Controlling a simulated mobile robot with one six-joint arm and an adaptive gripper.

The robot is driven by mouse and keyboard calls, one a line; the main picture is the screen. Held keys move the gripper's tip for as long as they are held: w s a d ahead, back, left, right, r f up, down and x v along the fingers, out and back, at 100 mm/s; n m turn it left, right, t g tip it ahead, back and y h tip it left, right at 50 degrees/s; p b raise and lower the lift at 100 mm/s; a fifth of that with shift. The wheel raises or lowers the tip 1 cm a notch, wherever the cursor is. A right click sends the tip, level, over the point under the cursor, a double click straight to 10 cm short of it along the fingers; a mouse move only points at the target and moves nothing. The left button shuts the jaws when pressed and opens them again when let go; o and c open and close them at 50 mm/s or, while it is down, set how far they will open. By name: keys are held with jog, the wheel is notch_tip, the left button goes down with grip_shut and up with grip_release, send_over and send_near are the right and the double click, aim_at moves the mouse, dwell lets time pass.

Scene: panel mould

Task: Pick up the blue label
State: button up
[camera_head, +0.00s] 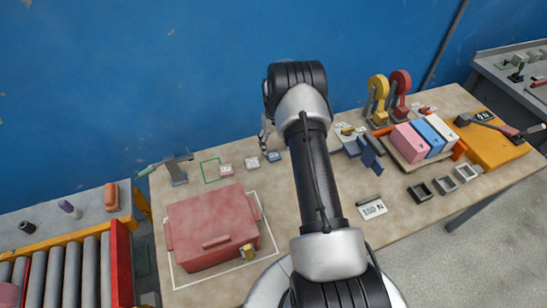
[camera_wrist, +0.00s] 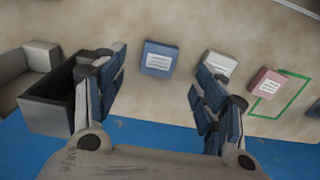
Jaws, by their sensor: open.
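The blue label (camera_head: 274,156) is a small blue block with a white printed patch. It lies on the table left of my arm in the head view. In the wrist view the blue label (camera_wrist: 160,57) shows at upper middle, between and a little beyond my fingers. My gripper (camera_wrist: 158,76) is open and empty, one finger on each side of it. A gap shows between the label and the fingers. In the head view my gripper is mostly hidden behind my arm.
A white label (camera_wrist: 218,66) lies close by the right finger, with a red label (camera_wrist: 266,82) and green outline (camera_wrist: 281,96) beyond. A dark open box (camera_wrist: 50,97) stands by the left finger. A red case (camera_head: 212,226) stands nearer on the table. The blue wall (camera_head: 180,70) is behind.

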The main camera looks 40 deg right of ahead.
aim_at(274, 155)
jog(key=f, duration=0.4)
jog(key=f+b, duration=0.1)
jog(key=f, duration=0.1)
jog(key=shift+w+f, duration=0.35)
jog(key=shift+w, duration=0.05)
jog(key=shift+c, duration=0.4)
jog(key=c, duration=1)
